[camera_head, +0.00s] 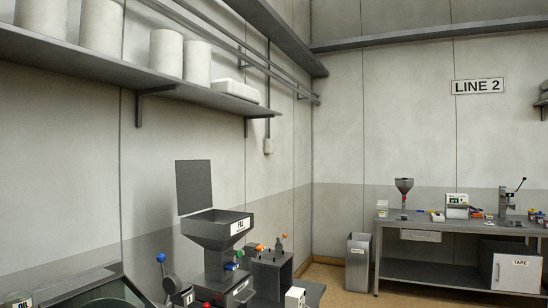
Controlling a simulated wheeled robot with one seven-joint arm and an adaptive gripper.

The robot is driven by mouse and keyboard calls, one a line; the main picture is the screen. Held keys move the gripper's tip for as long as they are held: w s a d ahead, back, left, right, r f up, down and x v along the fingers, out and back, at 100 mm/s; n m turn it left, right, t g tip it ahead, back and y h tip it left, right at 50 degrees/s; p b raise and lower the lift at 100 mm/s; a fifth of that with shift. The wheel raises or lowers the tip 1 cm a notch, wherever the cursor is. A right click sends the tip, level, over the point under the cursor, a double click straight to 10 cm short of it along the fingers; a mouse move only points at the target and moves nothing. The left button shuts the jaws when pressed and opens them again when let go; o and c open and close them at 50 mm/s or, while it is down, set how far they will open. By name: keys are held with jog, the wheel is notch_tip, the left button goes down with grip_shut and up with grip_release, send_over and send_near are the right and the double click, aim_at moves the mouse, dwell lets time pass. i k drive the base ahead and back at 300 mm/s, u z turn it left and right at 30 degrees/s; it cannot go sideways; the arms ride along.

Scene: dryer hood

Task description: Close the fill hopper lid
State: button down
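The fill hopper (217,228) is a dark grey funnel-shaped box with a white FILL label on its right side, at the lower middle left of the head view. Its lid (194,187) is a flat dark square panel that stands upright at the back left of the hopper. The lid is open and the hopper's top rim shows. My gripper is not in view, so its place relative to the lid cannot be seen.
Around the hopper stand a blue-knobbed lever (161,258) and a machine with coloured knobs (271,272). A shelf (130,72) with white containers runs above. A grey bin (358,262) and a workbench (455,232) are at the right. Floor shows near the bin.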

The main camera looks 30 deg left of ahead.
aim_at(194, 178)
jog(key=z, duration=0.4)
jog(key=i, duration=1.8)
jog(key=u, duration=2.9)
